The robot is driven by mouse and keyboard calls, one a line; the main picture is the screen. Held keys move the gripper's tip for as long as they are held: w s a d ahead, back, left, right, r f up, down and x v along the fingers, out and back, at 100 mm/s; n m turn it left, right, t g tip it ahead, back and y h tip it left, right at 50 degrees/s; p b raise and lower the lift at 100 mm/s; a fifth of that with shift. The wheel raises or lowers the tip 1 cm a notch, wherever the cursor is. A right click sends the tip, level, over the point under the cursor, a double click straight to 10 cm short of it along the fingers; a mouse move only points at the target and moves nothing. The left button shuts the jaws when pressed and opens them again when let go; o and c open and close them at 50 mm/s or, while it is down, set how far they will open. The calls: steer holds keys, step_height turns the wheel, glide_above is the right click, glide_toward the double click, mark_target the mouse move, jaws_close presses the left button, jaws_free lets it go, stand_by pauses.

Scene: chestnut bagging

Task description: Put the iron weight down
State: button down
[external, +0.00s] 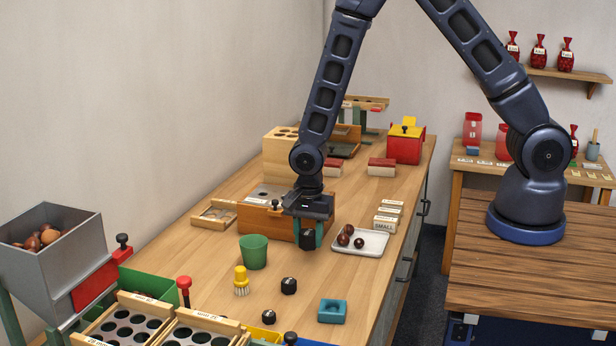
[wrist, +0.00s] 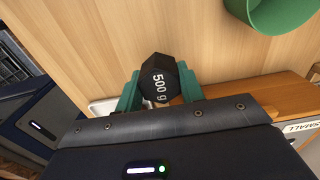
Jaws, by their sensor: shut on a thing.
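The iron weight (external: 308,240) is a black faceted block. In the wrist view the weight (wrist: 160,80) shows "500 g" on its face. My gripper (external: 309,232) is shut on it; in the wrist view the green fingers of my gripper (wrist: 160,88) stand on either side of it. The weight is at or just above the wooden table (external: 208,270), between the wooden box and the white tray; I cannot tell whether it touches the table.
A white tray (external: 372,248) with several chestnuts lies to the right, close to my gripper. A green cup (external: 253,252), yellow brush (external: 241,281) and teal block (external: 332,311) stand in front. The wooden box (external: 262,225) is just left. Bare table lies between cup and tray.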

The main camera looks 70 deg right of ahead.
mark_target(308, 249)
steer(key=shift+f, duration=1.95)
steer(key=shift+f, duration=0.1)
steer(key=c, duration=0.9)
jaws_free()
